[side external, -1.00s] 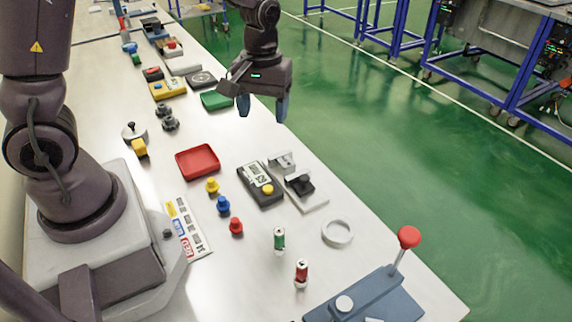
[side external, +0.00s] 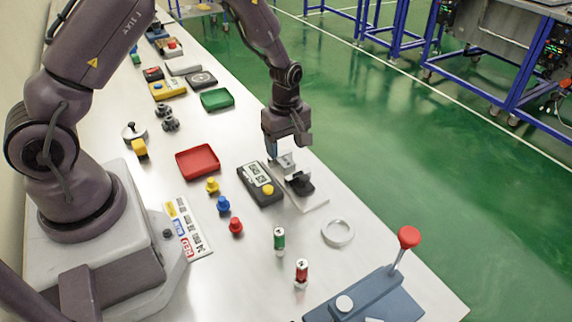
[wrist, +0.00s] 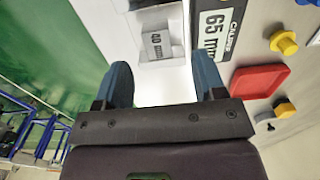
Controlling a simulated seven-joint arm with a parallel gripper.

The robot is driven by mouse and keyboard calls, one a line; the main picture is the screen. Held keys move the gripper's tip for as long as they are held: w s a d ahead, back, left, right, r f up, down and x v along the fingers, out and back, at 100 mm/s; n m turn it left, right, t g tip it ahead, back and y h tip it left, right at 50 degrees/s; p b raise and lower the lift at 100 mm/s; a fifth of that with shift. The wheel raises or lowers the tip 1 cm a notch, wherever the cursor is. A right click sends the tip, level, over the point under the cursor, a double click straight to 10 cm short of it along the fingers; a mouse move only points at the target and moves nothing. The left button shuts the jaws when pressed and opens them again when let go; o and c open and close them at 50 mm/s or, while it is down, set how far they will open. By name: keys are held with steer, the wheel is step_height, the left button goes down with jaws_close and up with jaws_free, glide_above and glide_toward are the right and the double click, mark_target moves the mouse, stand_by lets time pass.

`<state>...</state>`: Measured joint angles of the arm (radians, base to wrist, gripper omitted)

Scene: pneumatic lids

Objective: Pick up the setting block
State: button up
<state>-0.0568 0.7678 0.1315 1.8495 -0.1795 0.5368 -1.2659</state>
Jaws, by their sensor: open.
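The setting block, a light grey block marked "40 mm" (wrist: 157,46), stands on a pale base plate in the wrist view. In the side view the block (side external: 286,164) is at the far end of the plate, just below my gripper and partly hidden by it. My gripper (wrist: 164,82) is open, its two blue fingers apart with nothing between them. The block lies ahead of the fingertips, roughly in line with the gap. In the side view my gripper (side external: 280,151) is low over the plate's far end; I cannot tell if it touches.
A dark gauge reading "65 mm" (side external: 256,179) lies beside the plate. A black clamp-like part (side external: 300,184) sits on the plate's near end. A red tray (side external: 198,161), a green tray (side external: 217,99) and a grey ring (side external: 337,232) lie nearby. The table edge is close on the right.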

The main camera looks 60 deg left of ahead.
mark_target(287, 162)
steer(key=shift+w+f, duration=0.15)
steer(key=shift+f, duration=2.85)
jaws_close()
steer(key=shift+r, duration=0.1)
